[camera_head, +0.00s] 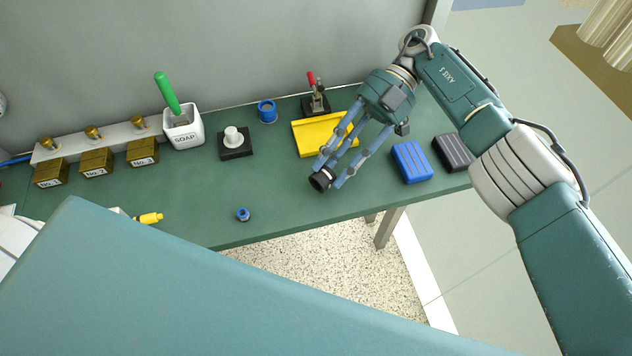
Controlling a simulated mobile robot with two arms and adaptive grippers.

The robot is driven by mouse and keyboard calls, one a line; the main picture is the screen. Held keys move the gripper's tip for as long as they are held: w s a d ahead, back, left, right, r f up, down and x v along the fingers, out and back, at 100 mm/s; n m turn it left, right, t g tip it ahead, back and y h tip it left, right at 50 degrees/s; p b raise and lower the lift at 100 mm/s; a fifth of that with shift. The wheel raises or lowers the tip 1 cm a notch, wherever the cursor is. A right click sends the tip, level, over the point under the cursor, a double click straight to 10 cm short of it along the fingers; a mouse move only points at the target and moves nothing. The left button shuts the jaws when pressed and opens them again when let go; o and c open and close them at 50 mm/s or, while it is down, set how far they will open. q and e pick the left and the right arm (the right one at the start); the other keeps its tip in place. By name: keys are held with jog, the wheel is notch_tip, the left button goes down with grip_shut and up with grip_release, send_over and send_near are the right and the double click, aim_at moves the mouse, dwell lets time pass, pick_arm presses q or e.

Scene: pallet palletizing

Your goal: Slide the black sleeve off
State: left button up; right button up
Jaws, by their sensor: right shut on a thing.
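A short black cylinder (320,181), which looks like the black sleeve, is held at the tips of my right gripper (328,177). Its round end faces toward the front left, with a dark middle. My right gripper is shut on it, above the front part of the green table, in front of the yellow tray. I cannot tell whether anything sits inside the sleeve. A white peg (232,135) stands upright on a black square base (236,150), left of the gripper and apart from it. My left gripper is not visible; a large teal arm link of mine covers the lower left.
The centre front is mostly clear.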

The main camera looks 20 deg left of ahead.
jog(key=o, duration=1.3)
jog(key=shift+c, duration=0.2)
jog(key=shift+r, duration=0.3)
notch_tip(320, 180, up, 10)
jog(key=shift+f, duration=0.25)
